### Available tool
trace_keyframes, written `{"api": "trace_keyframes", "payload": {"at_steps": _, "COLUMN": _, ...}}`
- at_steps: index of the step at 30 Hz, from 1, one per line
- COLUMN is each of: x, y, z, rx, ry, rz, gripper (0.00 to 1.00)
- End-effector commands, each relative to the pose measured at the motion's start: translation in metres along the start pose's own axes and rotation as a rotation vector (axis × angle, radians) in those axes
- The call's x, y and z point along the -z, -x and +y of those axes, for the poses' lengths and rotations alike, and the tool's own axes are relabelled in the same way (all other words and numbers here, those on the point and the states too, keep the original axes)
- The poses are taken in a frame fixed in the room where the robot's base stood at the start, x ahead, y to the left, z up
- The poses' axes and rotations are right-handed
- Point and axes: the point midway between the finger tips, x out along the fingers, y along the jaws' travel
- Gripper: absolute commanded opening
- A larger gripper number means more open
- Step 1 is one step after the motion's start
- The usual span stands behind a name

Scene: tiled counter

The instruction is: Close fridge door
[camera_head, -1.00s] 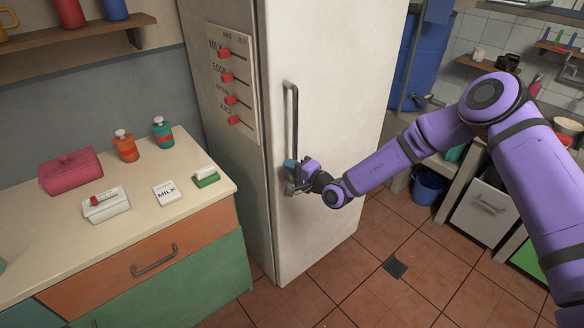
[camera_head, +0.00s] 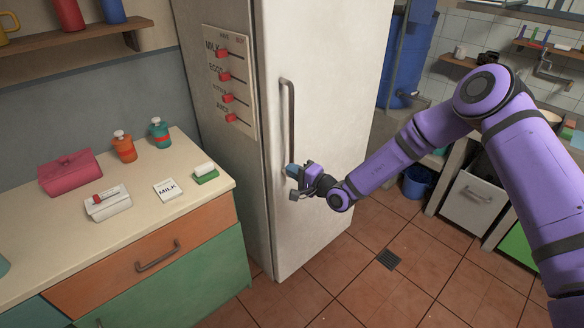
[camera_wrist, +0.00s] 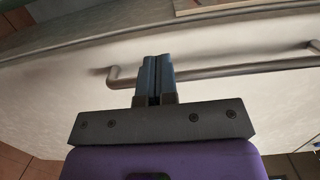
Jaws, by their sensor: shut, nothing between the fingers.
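The fridge (camera_head: 232,160) stands upright in the middle of the head view, and its white front door (camera_head: 335,110) lies flush with the body, with no gap that I can see. A long grey handle (camera_head: 289,120) runs upright near the door's left edge. My gripper (camera_head: 292,172) is at the handle's lower end, close to the door face. In the wrist view my gripper (camera_wrist: 156,72) has its blue fingers pressed together, with the handle (camera_wrist: 230,70) passing behind them. Nothing is between the fingers. Whether the fingertips touch the door is unclear.
A counter (camera_head: 150,225) with bottles, a red box (camera_head: 70,172) and small cartons stands left of the fridge. A blue bucket (camera_head: 417,182) and a sink unit are on the right. The tiled floor (camera_head: 350,280) in front is clear.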

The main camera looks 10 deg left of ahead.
Motion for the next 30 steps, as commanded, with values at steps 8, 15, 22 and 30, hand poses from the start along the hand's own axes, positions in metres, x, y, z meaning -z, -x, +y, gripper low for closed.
{"api": "trace_keyframes", "payload": {"at_steps": 8, "x": -0.040, "y": 0.016, "z": -0.001, "rx": 0.000, "ry": 0.000, "rz": -0.005, "gripper": 0.00}}
{"api": "trace_keyframes", "payload": {"at_steps": 15, "x": -0.067, "y": 0.029, "z": -0.001, "rx": 0.001, "ry": -0.001, "rz": -0.003, "gripper": 0.00}}
{"api": "trace_keyframes", "payload": {"at_steps": 22, "x": -0.073, "y": 0.032, "z": -0.002, "rx": 0.002, "ry": 0.002, "rz": -0.003, "gripper": 0.00}}
{"api": "trace_keyframes", "payload": {"at_steps": 30, "x": -0.072, "y": 0.042, "z": -0.058, "rx": 0.042, "ry": 0.044, "rz": -0.132, "gripper": 0.00}}
